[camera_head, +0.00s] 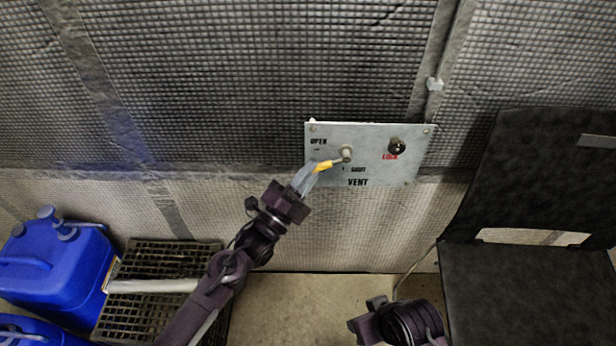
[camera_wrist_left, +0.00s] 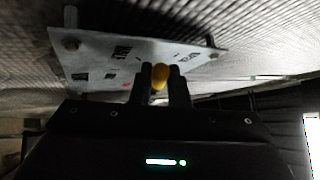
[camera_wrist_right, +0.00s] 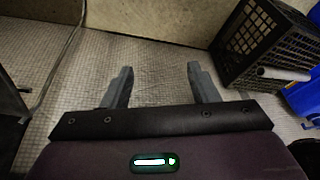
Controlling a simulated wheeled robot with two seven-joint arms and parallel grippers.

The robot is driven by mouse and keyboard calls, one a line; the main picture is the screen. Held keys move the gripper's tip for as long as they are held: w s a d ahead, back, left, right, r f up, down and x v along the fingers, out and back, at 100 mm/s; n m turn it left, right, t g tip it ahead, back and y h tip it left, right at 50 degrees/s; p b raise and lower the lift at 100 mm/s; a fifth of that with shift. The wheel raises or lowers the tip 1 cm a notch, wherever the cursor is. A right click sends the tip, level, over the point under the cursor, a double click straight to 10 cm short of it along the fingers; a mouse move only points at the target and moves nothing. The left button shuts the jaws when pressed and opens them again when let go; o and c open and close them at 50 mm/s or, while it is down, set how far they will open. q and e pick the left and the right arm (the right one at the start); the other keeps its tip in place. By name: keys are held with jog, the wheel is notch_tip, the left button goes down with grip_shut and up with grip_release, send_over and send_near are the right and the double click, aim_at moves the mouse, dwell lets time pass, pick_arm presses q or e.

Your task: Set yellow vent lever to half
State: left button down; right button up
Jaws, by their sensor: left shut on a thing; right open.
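The yellow vent lever (camera_head: 323,166) sticks out down and to the left from its round pivot (camera_head: 346,153) on the pale vent panel (camera_head: 400,172). It lies between the OPEN mark at upper left and the SHUT mark below right. My left gripper (camera_head: 312,174) is shut on the lever. In the left wrist view the lever's yellow end (camera_wrist_left: 160,77) sits between the two dark fingers, with the panel (camera_wrist_left: 95,55) behind. My right gripper (camera_wrist_right: 160,80) is open and empty above the floor, apart from the panel.
A dark knob (camera_head: 397,147) marked LOCK sits right of the lever. A black chair (camera_head: 530,285) stands at the right. A blue canister (camera_head: 55,265) and a black crate (camera_head: 165,258) stand at lower left; the crate also shows in the right wrist view (camera_wrist_right: 262,45). The middle floor is clear.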

pick_arm(q)
jog(key=shift+d+f+n+t+y+b, duration=0.15)
jog(key=shift+d+f+n+t+b, duration=0.1)
jog(key=shift+f+n+t+b, duration=0.4)
jog(key=shift+d+f+n+t+y+b, duration=0.15)
jog(key=shift+d+f+n+t+b, duration=0.15)
jog(key=shift+n+b, duration=0.5)
jog(key=shift+d+f+n+t+y+b, duration=0.1)
jog(key=shift+f+n+t+y+b, duration=0.15)
jog(key=shift+n+t+b, duration=0.4)
pick_arm(e)
jog(key=w+a+r+t+y, duration=0.3)
jog(key=w+a+r+t, duration=0.35)
jog(key=w, duration=0.25)
pick_arm(q)
jog(key=shift+d+f+n+t+y+b, duration=0.1)
jog(key=shift+d+n+t+y+b, duration=0.15)
jog(key=shift+n+t+y+b, duration=0.5)
pick_arm(e)
jog(key=w+r+t+y, duration=0.2)
jog(key=w+r+t, duration=0.2)
jog(key=r, duration=0.9)
jog(key=shift+d+t+y, duration=0.25)
jog(key=shift+t+y, duration=0.15)
jog(key=shift+t, duration=0.95)
pick_arm(q)
jog(key=shift+g, duration=0.25)
jog(key=c, duration=1.4)
grip_release()
